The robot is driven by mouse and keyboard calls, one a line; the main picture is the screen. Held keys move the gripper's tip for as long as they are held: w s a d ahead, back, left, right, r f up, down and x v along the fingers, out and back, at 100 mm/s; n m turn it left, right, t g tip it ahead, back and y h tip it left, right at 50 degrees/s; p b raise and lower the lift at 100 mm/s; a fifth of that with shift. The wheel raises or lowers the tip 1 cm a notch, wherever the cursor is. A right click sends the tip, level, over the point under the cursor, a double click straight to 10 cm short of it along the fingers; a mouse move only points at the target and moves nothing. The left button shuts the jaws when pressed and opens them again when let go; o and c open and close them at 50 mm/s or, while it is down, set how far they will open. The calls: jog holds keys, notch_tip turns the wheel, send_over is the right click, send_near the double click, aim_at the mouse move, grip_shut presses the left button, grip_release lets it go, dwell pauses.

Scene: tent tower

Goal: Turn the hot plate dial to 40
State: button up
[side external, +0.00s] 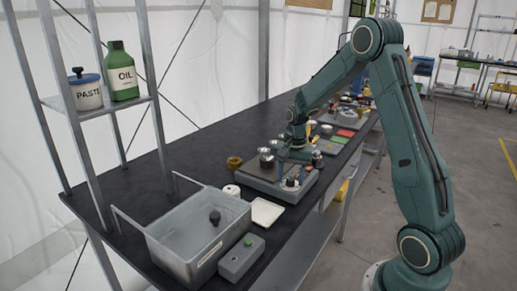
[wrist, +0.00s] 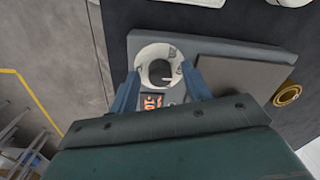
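The hot plate (wrist: 243,82) is a grey slab with a flat top; it also shows under the arm in the side view (side external: 258,184). Its dial (wrist: 159,71) is a dark round knob with a white pointer mark, set in a pale ring. A small display (wrist: 152,102) with orange digits sits just below the dial, partly hidden by my gripper; I cannot read it surely. My gripper (wrist: 159,88) is open, with one blue finger on each side of the dial. Whether the fingers touch the knob I cannot tell. In the side view my gripper (side external: 293,174) is low over the hot plate's right end.
A brass ring-like object (wrist: 287,95) lies beside the hot plate. A grey bin (side external: 190,262), a white tray (side external: 265,214) and a box with a green button (side external: 241,258) are at the near end of the black bench (side external: 167,165). Several items crowd the bench beyond my arm.

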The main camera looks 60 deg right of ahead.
aim_at(292, 180)
notch_tip(292, 180, up, 14)
jog(key=shift+s, duration=0.25)
dwell(0.6)
jog(key=s+a+r+n+t, duration=0.1)
jog(key=s+a+r+n, duration=0.25)
jog(key=a, duration=0.25)
jog(key=s+a+r+n+t, duration=0.1)
jog(key=s+a+r+n, duration=0.25)
jog(key=a, duration=0.35)
jog(key=s+a+f+n+t, duration=0.2)
jog(key=s+a+n, duration=0.5)
jog(key=s, duration=0.5)
jog(key=shift+s+a+t, duration=0.4)
jog(key=shift+a+t, duration=0.05)
jog(key=shift+t, duration=0.15)
